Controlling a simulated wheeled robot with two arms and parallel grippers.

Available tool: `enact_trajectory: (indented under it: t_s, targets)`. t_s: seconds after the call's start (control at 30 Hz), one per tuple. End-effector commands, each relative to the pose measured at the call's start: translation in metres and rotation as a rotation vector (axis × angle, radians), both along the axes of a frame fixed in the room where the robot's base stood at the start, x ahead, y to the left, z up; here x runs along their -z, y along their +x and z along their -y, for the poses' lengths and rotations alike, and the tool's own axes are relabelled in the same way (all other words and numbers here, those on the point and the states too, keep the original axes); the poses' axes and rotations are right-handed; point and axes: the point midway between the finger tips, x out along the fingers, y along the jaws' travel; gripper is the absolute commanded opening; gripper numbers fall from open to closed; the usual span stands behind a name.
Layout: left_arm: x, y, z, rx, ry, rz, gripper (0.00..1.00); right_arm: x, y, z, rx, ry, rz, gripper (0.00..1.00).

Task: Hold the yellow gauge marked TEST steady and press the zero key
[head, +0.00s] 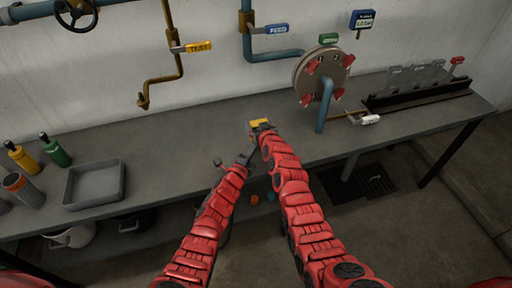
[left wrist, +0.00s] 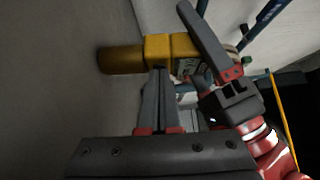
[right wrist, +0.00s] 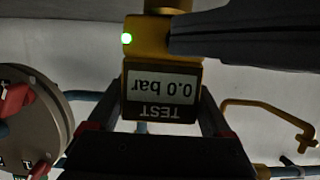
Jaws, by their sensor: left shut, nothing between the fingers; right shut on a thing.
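The yellow gauge (head: 258,122) is above the bench in the head view. My right gripper (head: 263,127) is shut on the gauge body, one finger on each side. My left gripper (head: 247,158) is shut and empty. In the left wrist view its closed fingertips (left wrist: 158,72) are at the gauge; contact cannot be told. In the right wrist view the left fingers (right wrist: 235,38) cover part of its face, and no zero key shows.
A grey tray (head: 95,185) and green and yellow bottles (head: 55,150) stand on the left of the bench. Wall pipes, a yellow TEST handle (head: 198,47) and a round disc with red handles (head: 322,75) are behind. The bench middle is clear.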

Motion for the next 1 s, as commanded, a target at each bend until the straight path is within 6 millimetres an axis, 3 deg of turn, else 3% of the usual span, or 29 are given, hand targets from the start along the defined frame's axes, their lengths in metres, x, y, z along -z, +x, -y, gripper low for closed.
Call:
enact_trajectory:
  t_s: [0.07,0.47,0.77,1.0]
  targets:
    - [-0.003,0.007,-0.006,-0.012,0.001,0.002,0.0,0.007,-0.003,-0.003,-0.006,0.001,-0.014,0.07]
    - [-0.004,0.003,-0.006,-0.013,0.001,0.004,0.0,0.008,-0.004,-0.004,-0.007,0.001,-0.017,0.07]
    - [0.001,-0.035,0.01,-0.006,0.002,0.001,0.0,0.008,-0.004,-0.003,-0.007,0.0,-0.018,0.07]
    - [0.004,-0.077,-0.01,-0.006,0.004,-0.001,0.0,0.008,-0.004,-0.003,-0.006,-0.001,-0.018,0.07]
